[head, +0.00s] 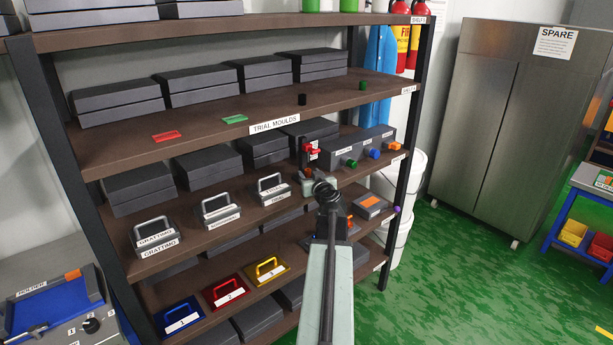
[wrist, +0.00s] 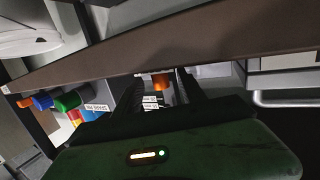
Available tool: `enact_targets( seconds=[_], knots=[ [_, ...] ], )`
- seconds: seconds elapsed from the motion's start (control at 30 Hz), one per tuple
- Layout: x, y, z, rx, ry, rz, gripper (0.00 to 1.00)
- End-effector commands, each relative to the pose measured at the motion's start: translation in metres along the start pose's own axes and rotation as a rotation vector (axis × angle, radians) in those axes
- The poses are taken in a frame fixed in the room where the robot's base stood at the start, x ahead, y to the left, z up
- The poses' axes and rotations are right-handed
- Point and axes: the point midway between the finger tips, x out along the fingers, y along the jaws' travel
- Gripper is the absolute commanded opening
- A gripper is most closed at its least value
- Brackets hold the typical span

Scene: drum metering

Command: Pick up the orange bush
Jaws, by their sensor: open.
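My gripper (wrist: 160,76) is open, with its two dark fingers reaching forward in the wrist view. An orange cylindrical piece (wrist: 161,83), which looks like the orange bush, shows between the fingers, beyond or between their tips; contact cannot be told. Another orange piece (head: 394,146) sits at the shelf's right, beside a blue one (head: 373,153) and a green one (head: 351,163). This row also shows at the wrist view's left.
The shelf board (wrist: 110,75) runs close by the fingers. Handled grey moulds (head: 218,210) lie left, coloured ones (head: 267,271) below.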

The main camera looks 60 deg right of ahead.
Motion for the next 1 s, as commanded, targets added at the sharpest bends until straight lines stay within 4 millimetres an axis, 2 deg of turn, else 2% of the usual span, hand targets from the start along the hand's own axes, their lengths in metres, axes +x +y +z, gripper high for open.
enact_targets(
  seconds=[0.1, 0.27, 0.77, 1.0],
  knots=[
    [-0.0010, -0.0006, -0.0002, 0.000, 0.000, 0.000, 0.45],
    [-0.0010, -0.0009, -0.0002, 0.000, 0.000, -0.001, 0.01],
    [-0.0010, -0.0020, -0.0009, 0.000, 0.000, -0.002, 0.00],
    [-0.0017, -0.0042, -0.0095, -0.001, 0.000, -0.005, 0.00]
  ],
)
